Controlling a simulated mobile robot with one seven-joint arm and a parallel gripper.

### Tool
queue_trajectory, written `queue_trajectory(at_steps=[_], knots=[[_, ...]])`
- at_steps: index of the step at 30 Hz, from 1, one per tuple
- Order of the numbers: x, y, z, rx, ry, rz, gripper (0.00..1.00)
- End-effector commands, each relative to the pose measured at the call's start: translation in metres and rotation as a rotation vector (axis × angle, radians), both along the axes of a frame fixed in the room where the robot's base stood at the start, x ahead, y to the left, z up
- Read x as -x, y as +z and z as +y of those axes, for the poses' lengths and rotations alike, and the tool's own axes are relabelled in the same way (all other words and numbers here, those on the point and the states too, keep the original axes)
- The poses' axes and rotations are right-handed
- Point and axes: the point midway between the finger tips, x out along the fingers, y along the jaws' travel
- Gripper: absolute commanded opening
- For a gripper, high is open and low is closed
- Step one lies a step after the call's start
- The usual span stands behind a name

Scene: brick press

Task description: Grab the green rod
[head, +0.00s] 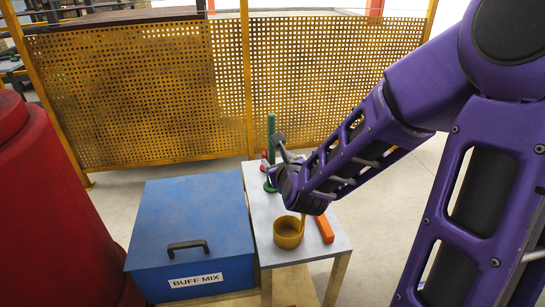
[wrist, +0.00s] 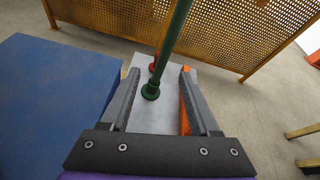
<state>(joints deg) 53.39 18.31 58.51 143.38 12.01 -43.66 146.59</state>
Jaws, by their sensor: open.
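The green rod (head: 271,140) stands upright on a round green foot on the small grey table (head: 260,208), toward its far end. In the wrist view the green rod (wrist: 172,48) rises between and beyond the fingertips. My gripper (wrist: 157,75) is open, with one finger on each side of the rod's line, and nothing is in it. In the head view my gripper (head: 276,155) is close to the rod, partly hidden by my purple arm. I cannot tell whether a finger touches the rod.
A yellow cup (head: 288,236) and an orange block (head: 324,229) are on the table's near part. A red piece (wrist: 152,67) is beside the rod's foot. A blue "BUFF MIX" box (head: 190,225) stands left of the table. A yellow perforated fence (head: 150,90) stands behind.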

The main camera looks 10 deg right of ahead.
Motion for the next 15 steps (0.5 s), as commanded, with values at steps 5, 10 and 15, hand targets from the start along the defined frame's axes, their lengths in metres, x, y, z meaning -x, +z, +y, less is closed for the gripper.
queue_trajectory(at_steps=[5,10,15], knots=[[0.014,0.003,-0.011,-0.143,-0.069,-0.019,0.62],[0.015,0.006,-0.012,-0.188,-0.085,-0.025,0.62],[0.006,0.009,-0.011,-0.197,-0.081,-0.028,0.62]])
